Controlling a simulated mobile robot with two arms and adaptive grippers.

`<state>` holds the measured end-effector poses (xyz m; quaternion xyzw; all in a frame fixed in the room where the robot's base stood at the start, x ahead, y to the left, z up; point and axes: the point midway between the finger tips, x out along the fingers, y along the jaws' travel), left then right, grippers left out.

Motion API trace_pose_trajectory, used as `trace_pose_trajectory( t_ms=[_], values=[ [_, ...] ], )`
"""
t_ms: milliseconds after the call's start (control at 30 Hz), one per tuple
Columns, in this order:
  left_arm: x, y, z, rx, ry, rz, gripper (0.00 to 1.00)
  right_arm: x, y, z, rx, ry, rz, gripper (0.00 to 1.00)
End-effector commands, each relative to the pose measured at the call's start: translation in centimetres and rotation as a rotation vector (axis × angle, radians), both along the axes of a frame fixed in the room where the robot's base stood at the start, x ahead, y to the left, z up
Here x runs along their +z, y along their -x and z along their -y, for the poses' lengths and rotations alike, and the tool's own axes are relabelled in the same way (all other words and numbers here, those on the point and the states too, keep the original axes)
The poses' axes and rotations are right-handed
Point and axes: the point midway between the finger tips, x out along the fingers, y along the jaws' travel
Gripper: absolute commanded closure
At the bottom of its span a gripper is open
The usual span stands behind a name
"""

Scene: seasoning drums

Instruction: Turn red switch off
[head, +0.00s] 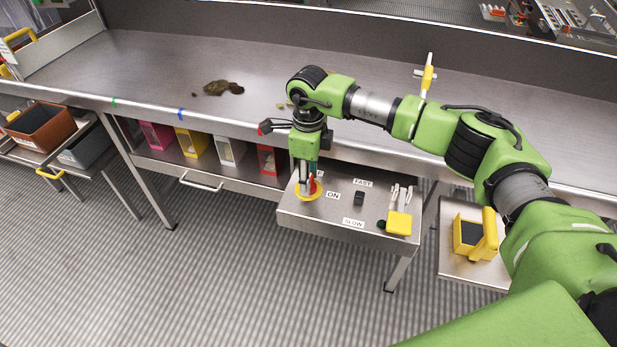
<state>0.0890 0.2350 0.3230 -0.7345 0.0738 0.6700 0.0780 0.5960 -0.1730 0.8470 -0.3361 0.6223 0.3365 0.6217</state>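The red switch (314,187) sits on a round yellow base (309,195) at the left of a metal control panel (340,222). An "ON" label (333,195) is to its right. My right gripper (307,185) points down at the switch, with its fingers at or around it. The fingers hide much of the switch, so its position is unclear. I cannot tell whether they are shut on it. My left gripper is not in view.
The panel also has a black knob (359,198) between "FAST" (363,183) and "SLOW" (353,223) labels, and a yellow block (398,223) at its right. Colored bins (193,143) stand under the worktop (150,75) to the left. Brown scraps (222,88) lie on the worktop.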

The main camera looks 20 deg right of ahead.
Motion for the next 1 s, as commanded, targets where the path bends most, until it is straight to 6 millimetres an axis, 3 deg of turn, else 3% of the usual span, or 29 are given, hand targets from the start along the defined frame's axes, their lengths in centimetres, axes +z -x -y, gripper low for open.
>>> trace_pose_trajectory(
  t_ms=[133, 167, 200, 233, 667, 1000],
  values=[
    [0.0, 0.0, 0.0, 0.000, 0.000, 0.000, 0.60, 0.1, -0.1, 0.0, 0.003, -0.001, 0.004, 0.86],
    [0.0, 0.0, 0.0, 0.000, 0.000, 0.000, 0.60, 0.1, -0.1, 0.0, 0.003, -0.001, 0.004, 0.62],
    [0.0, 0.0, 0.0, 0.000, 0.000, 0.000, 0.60, 0.1, -0.1, 0.0, 0.003, -0.001, 0.004, 0.51],
    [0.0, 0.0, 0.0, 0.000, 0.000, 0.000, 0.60, 0.1, -0.1, 0.0, 0.003, 0.000, 0.004, 0.47],
    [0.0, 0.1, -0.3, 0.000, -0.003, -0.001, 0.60, 0.8, -0.1, 0.0, 0.001, -0.001, 0.003, 0.47],
    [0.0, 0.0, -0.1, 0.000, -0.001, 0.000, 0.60, 7.4, -0.2, 0.0, 0.001, -0.001, 0.006, 0.47]
  ],
)
